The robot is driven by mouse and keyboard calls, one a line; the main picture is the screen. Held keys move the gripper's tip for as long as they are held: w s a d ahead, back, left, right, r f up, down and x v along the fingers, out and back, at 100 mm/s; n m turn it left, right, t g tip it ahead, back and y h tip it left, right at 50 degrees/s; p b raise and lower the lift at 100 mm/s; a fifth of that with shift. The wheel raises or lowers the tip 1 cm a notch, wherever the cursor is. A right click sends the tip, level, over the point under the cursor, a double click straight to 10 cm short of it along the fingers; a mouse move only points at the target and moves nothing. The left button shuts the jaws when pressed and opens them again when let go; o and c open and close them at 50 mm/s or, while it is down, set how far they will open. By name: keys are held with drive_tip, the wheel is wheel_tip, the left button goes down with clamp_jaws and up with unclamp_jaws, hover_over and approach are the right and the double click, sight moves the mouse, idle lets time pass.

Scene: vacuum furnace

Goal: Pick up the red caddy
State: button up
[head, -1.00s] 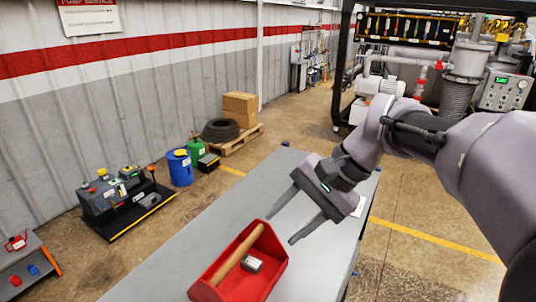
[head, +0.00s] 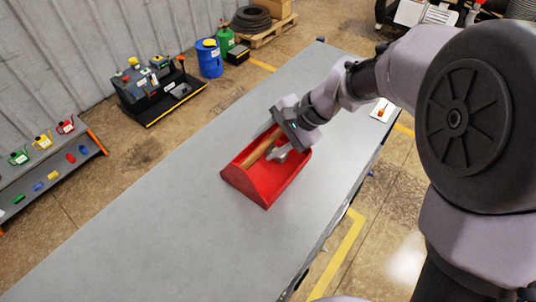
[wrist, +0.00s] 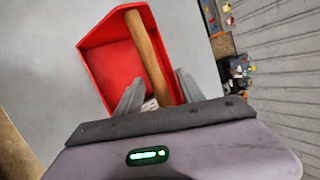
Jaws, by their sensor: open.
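The red caddy (head: 268,188) sits on the grey table, an open box with a wooden bar handle (head: 258,153) running along its length. In the wrist view the red caddy (wrist: 108,64) and its wooden handle (wrist: 148,52) lie ahead of my fingers. My gripper (head: 272,152) is over the far end of the caddy, pointing down toward it. In the wrist view my gripper (wrist: 157,88) is open, with one finger on each side of the handle. A small pale item (wrist: 150,104) lies inside the caddy. I cannot tell whether the fingers touch the handle.
The grey table (head: 150,240) is clear around the caddy, with a small white card (head: 382,110) near its right edge. On the floor beyond stand a machine (head: 155,88), a blue drum (head: 208,60) and a green can (head: 225,40). A low shelf (head: 50,175) holds several coloured cans.

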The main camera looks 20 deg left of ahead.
drive_tip(key=shift+a+f, duration=0.1)
drive_tip(key=shift+a, duration=0.05)
drive_tip(key=shift+d, duration=0.2)
drive_tip(key=shift+c, duration=1.4)
drive_tip(key=shift+s, duration=0.1)
clamp_jaws()
